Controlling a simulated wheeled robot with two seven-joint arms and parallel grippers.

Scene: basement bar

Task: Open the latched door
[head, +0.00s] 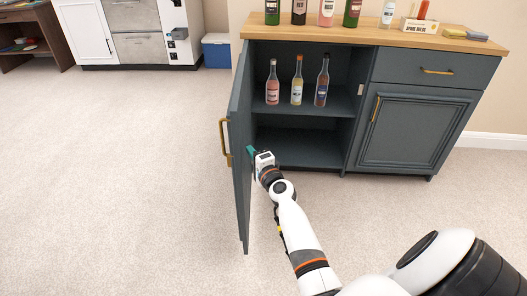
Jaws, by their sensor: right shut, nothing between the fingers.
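A dark blue-grey cabinet (362,135) stands ahead. Its left door (238,160) is swung wide open toward me and seen nearly edge-on, with a brass handle (225,142) on its outer face. My right gripper (251,150) is shut and empty, its teal fingertips at the inner face of the open door; whether they touch it I cannot tell. The right cabinet door (415,130) is shut and has its own brass handle (376,109). A small latch part (361,89) shows on the frame beside the opening. My left gripper is not in view.
Three bottles (297,82) stand on the inner shelf. The wooden top (400,38) holds several bottles, a small box (419,25) and sponges. A blue cooler (216,52) stands at the back beside a white unit. The carpet (120,180) left of the door is clear.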

